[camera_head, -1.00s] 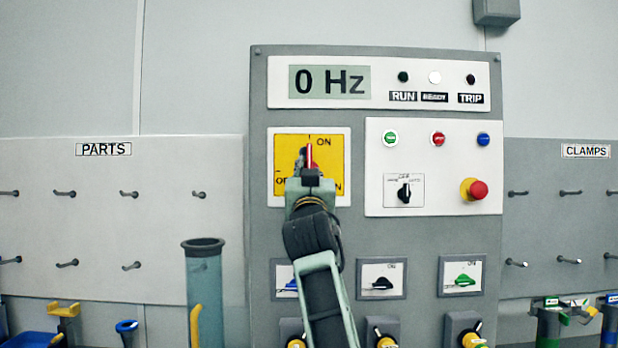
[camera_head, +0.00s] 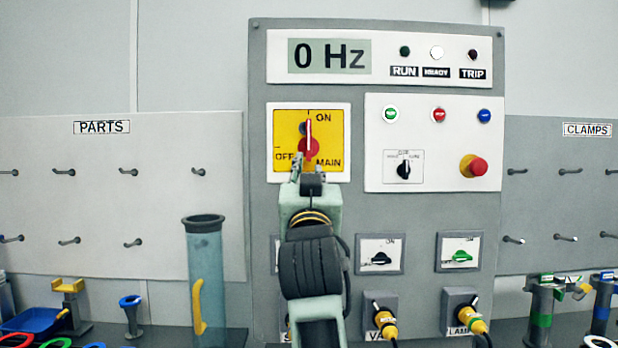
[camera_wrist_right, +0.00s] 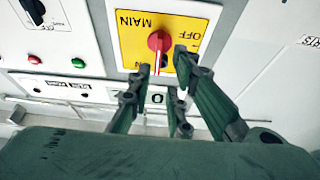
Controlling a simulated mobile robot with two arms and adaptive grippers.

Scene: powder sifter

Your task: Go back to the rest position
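The yellow main switch plate (camera_head: 340,120) is on the grey control panel, with a red rotary handle (camera_head: 309,146) standing upright and pointing at ON. My right gripper (camera_head: 309,173) is just below and in front of the handle and looks apart from it. In the right wrist view my right gripper (camera_wrist_right: 160,75) has its fingers spread, with nothing held between them. The red handle (camera_wrist_right: 158,42) shows upside down beyond the fingertips. My left gripper is not in view.
The display (camera_head: 330,56) reads 0 Hz, and the READY lamp (camera_head: 436,53) is white. A blue-grey tube (camera_head: 205,270) stands left of the panel. Pegboards marked PARTS (camera_head: 101,127) and CLAMPS (camera_head: 586,129) flank it. Cable plugs (camera_head: 384,318) stick out low on the panel.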

